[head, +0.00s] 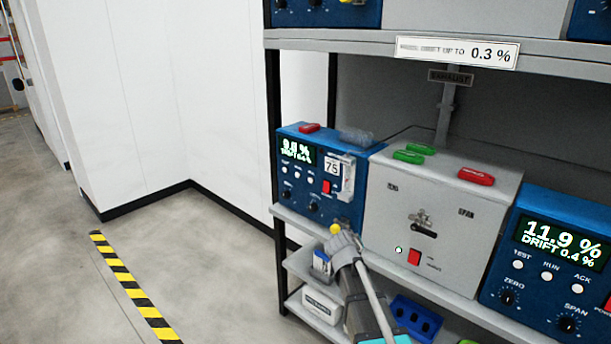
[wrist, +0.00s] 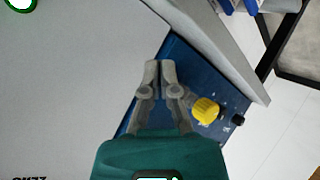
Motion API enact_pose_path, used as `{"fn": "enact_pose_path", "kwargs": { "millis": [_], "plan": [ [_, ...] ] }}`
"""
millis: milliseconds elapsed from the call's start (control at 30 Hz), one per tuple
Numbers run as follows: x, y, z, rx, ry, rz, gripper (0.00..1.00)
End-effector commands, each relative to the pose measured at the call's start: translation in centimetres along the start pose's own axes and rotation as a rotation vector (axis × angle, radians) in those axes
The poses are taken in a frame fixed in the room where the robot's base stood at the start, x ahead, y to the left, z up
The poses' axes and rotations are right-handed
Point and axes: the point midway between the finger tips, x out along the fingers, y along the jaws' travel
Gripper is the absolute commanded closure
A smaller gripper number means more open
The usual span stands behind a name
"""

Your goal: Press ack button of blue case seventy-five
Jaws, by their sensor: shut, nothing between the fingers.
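The blue case seventy-five (head: 318,208) stands at the left end of the middle shelf, with a "75" label on its front. Its small white buttons sit in a row under the display. The rightmost, likely ack (head: 310,180), is too small to read. My gripper (head: 338,240) is below and right of the buttons, in front of the case's lower front edge. In the wrist view the fingers of my gripper (wrist: 160,68) are together and empty, over a blue panel (wrist: 180,70) with a yellow knob (wrist: 205,110) to their right. No ack button is identifiable there.
A grey unit (head: 440,215) with a black handle and red switch stands right of the case. Another blue case (head: 550,260), showing 11.9 %, stands farther right. The shelf edge (head: 440,294) runs below them. Open floor (head: 210,260) lies left of the rack.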

Motion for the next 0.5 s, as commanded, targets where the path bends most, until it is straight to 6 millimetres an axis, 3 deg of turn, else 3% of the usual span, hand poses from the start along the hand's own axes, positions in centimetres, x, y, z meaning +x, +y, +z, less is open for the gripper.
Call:
{"fn": "enact_pose_path", "kwargs": {
  "millis": [33, 200, 500],
  "plan": [
    [-0.1, -0.6, -2.9, -0.025, 0.061, 0.008, 1.0],
    [-1.1, -2.9, -9.7, -0.103, 0.254, 0.027, 1.0],
    [-3.9, -10.2, -19.5, -0.268, 0.585, 0.004, 1.0]
  ]
}}
